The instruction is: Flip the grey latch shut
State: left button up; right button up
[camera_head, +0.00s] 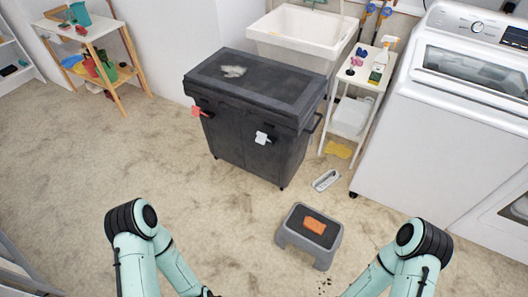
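A dark grey lidded bin (245,150) stands upright on the carpet in the middle of the head view, its lid down. Small dark fittings, perhaps latches, sit on its front just under the lid. One has a red tag (199,111) on the left, the other a white tag (262,137) nearer the right. They are too small to tell whether either is the grey latch, or open or shut. Both my arms are low in front, well short of the bin. My grippers are below the picture's bottom edge.
A grey step stool (293,238) with an orange cloth (315,226) stands on the floor before the bin. A small pale tray (326,180) lies near it. A white rack (367,82) and washer (440,130) are right. Open carpet (75,165) lies left.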

aim_at(262, 138)
jog(key=k+u, duration=0.15)
jog(key=k, duration=1.1)
jog(key=i+j+z, duration=0.35)
jog(key=i, duration=0.45)
jog(key=i+j+z, duration=0.35)
jog(key=i+j, duration=0.15)
jog(key=i, duration=0.2)
jog(key=i+j+z, duration=0.4)
jog(key=i+j, duration=0.25)
jog(key=j, duration=0.1)
